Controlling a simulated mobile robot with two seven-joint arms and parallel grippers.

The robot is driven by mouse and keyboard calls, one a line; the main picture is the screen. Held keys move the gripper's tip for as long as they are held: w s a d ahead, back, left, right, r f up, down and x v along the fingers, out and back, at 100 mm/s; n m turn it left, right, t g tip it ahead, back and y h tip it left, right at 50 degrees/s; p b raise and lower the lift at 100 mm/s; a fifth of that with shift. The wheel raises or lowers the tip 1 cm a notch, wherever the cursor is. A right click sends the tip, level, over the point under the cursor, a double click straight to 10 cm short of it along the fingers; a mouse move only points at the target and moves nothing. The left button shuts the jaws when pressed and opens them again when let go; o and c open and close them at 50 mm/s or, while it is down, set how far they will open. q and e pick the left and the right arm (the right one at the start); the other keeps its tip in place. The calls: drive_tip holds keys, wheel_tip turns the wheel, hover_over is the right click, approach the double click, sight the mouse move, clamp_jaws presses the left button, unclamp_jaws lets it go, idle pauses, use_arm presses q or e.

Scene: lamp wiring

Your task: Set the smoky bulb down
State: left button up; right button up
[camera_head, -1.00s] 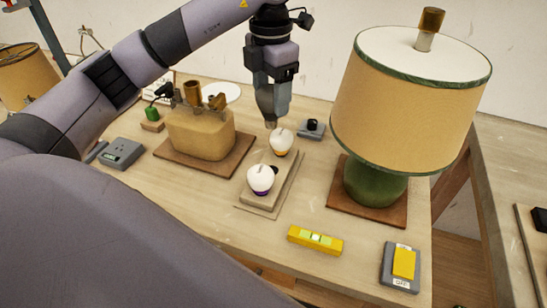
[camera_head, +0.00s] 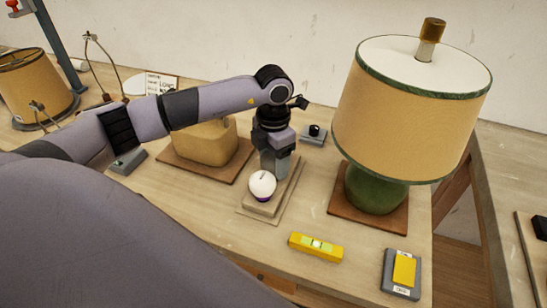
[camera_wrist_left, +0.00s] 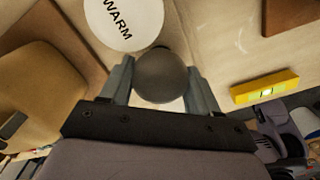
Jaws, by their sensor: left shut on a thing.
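My left gripper (camera_head: 275,172) points down over the small wooden stand (camera_head: 289,190). In the left wrist view its fingers (camera_wrist_left: 160,88) are shut on the dark grey, round smoky bulb (camera_wrist_left: 160,72). In the head view the smoky bulb is hidden behind the gripper and the nearer bulb, so I cannot tell whether it touches the stand. A white bulb with a purple band (camera_head: 262,184) sits on the stand's near end. A white bulb marked WARM (camera_wrist_left: 125,20) is beside the smoky bulb in the left wrist view. My right gripper is not in view.
A green lamp with a tan shade (camera_head: 410,110) stands on a brown board to the right. A tan block (camera_head: 203,143) is to the left. A yellow level (camera_head: 316,247) and a grey-and-yellow switch box (camera_head: 402,270) lie in front.

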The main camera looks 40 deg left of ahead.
use_arm(q)
drive_tip(key=shift+f, duration=0.1)
drive_tip(key=o, duration=1.3)
drive_tip(key=shift+r, duration=0.3)
wheel_tip(320, 180, up, 12)
drive_tip(key=shift+f+b, duration=0.1)
drive_tip(key=shift+b, duration=0.5)
